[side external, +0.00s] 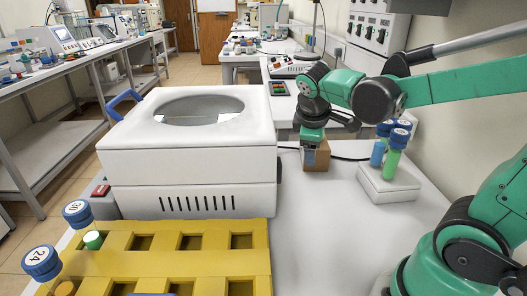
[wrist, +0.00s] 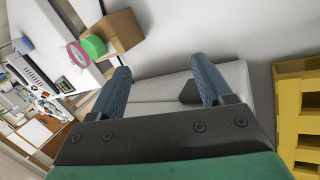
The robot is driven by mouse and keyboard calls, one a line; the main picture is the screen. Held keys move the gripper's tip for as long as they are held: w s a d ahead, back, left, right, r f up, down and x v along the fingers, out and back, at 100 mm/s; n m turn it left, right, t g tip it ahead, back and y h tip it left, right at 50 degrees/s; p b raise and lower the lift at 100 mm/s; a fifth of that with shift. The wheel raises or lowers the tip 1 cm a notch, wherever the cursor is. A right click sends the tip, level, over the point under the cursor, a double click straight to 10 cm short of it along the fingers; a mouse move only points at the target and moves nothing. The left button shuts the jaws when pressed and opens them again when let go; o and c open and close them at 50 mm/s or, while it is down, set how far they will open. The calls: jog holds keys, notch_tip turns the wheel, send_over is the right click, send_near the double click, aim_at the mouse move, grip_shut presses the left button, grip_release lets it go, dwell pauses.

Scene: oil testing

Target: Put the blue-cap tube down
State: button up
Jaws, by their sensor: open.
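My gripper (side external: 308,156) points down in front of the brown box, beside the white machine. In the wrist view its two blue fingers (wrist: 160,88) are apart with nothing held between them. Blue-cap tubes (side external: 400,135) stand upright in a small white holder (side external: 390,188) to the right of my gripper, one with a green body. More blue-cap tubes, marked 30 (side external: 76,213) and 24 (side external: 41,262), are at the left of the yellow rack (side external: 190,262). I cannot tell which blue-cap tube is the task's. No blue-cap tube is clear in the wrist view.
The white machine (side external: 190,170) with a round opening fills the middle left. The brown box (side external: 322,155) is close behind my gripper; it shows in the wrist view (wrist: 121,31) beside a green round thing (wrist: 93,46). The yellow rack has several empty slots. The tabletop before the holder is clear.

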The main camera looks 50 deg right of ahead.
jog(key=s+a+m+t+y, duration=0.1)
jog(key=a+m+t+y, duration=0.4)
jog(key=a, duration=0.5)
jog(key=shift+s+a+f, duration=0.2)
jog(key=shift+s+a, duration=0.15)
dwell(0.4)
